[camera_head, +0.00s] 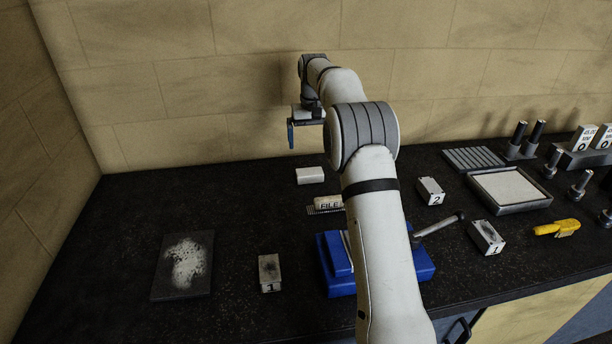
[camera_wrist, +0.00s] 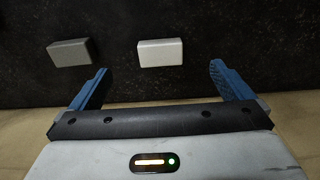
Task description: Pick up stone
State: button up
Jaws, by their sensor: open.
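A small white block (camera_head: 310,175), which may be the stone, lies flat on the black bench near the back wall. The white block also shows in the wrist view (camera_wrist: 160,52), beside a grey block (camera_wrist: 70,52) of like size. I cannot tell for sure which is the stone; the grey one seems hidden behind my arm in the head view. My gripper (camera_wrist: 160,72) is open and empty, with blue fingers. The white block appears between and beyond the fingertips, apart from them. In the head view my gripper (camera_head: 292,135) hangs above the bench near the wall.
A dark slab with white powder (camera_head: 170,285) and a numbered block (camera_head: 269,270) lie left. A tray (camera_head: 515,208) and a yellow tool (camera_head: 557,228) are right. The back left is clear.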

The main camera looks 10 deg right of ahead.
send_over(309, 171)
jog(key=shift+g, duration=0.3)
notch_tip(309, 171, down, 8)
jog(key=shift+s+a+f, duration=0.1)
notch_tip(309, 171, down, 8)
jog(key=shift+r+p, duration=0.25)
jog(key=shift+p, duration=0.85)
jog(key=shift+c, duration=0.2)
jog(key=c, duration=0.9)
